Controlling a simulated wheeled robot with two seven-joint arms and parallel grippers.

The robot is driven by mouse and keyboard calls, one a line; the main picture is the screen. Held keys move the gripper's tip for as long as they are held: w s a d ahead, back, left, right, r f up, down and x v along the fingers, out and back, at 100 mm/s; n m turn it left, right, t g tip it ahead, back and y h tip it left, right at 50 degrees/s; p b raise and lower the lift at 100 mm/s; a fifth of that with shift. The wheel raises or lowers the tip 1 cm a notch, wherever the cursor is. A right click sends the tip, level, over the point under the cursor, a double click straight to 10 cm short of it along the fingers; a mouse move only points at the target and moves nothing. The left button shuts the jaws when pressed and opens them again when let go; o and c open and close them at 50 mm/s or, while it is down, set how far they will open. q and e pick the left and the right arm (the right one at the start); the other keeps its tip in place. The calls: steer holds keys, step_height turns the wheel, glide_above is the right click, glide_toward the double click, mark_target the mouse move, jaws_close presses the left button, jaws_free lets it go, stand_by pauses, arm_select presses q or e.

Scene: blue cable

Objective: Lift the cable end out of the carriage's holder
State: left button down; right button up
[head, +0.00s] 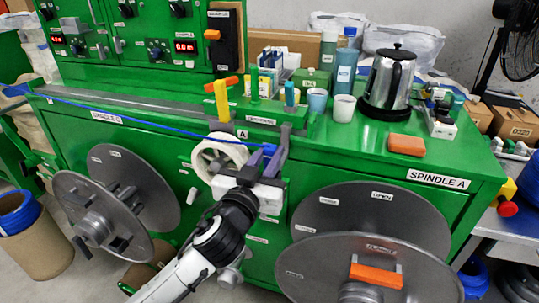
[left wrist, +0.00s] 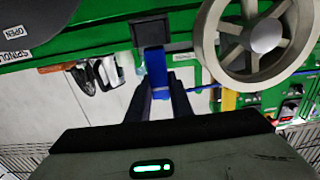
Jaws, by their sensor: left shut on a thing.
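The blue cable (head: 150,121) runs from the far left of the green machine to a thicker blue end (head: 268,151) beside the carriage's grey upright holder (head: 284,141). My left gripper (head: 263,169) is shut on this cable end at the machine's front edge. In the left wrist view the blue end (left wrist: 155,68) stands between the fingers of my left gripper (left wrist: 158,95) and reaches to a dark grey block (left wrist: 151,34). I cannot tell whether the end still sits inside the holder. My right gripper is not in view.
A pale spoked wheel (head: 216,160) is close beside my left gripper. Large grey reels (head: 345,275) stand at the machine's front. Cups (head: 343,107), a kettle (head: 388,80) and an orange block (head: 406,145) are on the green top. A yellow handle (head: 222,101) stands near the carriage.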

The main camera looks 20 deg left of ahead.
mark_target(269, 148)
arm_select(q)
steer(key=shift+r+p, duration=1.9)
steer(key=shift+r, duration=0.45)
